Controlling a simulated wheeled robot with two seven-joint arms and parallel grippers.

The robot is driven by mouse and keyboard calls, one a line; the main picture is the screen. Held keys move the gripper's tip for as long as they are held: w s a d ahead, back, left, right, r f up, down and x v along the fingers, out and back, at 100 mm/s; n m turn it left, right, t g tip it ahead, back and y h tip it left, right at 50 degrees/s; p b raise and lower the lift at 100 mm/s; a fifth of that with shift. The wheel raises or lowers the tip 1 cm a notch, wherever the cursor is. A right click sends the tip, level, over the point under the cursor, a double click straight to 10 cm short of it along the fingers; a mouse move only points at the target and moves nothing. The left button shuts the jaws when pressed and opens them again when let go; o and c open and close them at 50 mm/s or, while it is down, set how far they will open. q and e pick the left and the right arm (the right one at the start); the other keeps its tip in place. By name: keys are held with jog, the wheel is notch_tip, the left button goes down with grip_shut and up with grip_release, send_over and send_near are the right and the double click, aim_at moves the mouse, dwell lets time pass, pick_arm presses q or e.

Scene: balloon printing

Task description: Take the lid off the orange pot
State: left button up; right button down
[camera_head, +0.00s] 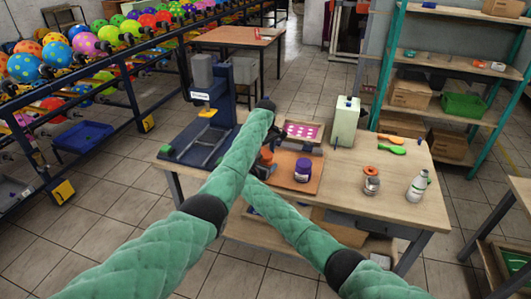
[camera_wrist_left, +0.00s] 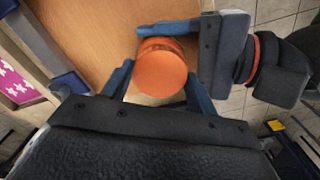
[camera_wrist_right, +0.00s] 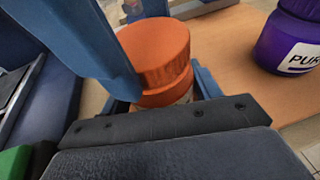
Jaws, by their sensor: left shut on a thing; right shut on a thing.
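The orange pot (camera_wrist_right: 165,96) stands at the wooden board, with its orange lid (camera_wrist_right: 155,48) above it in the right wrist view. My left gripper (camera_wrist_left: 160,88) is shut on the lid (camera_wrist_left: 162,68), one blue finger on each side. My right gripper (camera_wrist_right: 160,105) is shut around the pot lower down. I cannot tell whether lid and pot are apart. In the head view my arms partly hide the pot (camera_head: 266,155) and both grippers.
A purple pot (camera_head: 303,170) stands on the wooden board (camera_head: 297,190), right of the orange pot. A pink-patterned frame (camera_head: 302,131) lies behind. A blue press (camera_head: 222,90) stands left. A metal jar (camera_head: 371,184) and a white bottle (camera_head: 417,187) stand right.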

aim_at(266, 154)
pick_arm(q)
jog(key=shift+r, duration=0.35)
dwell(0.3)
jog(key=shift+r, duration=0.4)
jog(key=shift+r, duration=0.5)
jog(key=shift+r, duration=1.85)
pick_arm(e)
jog(key=shift+c, duration=1.3)
grip_release()
jog(key=shift+s, duration=0.1)
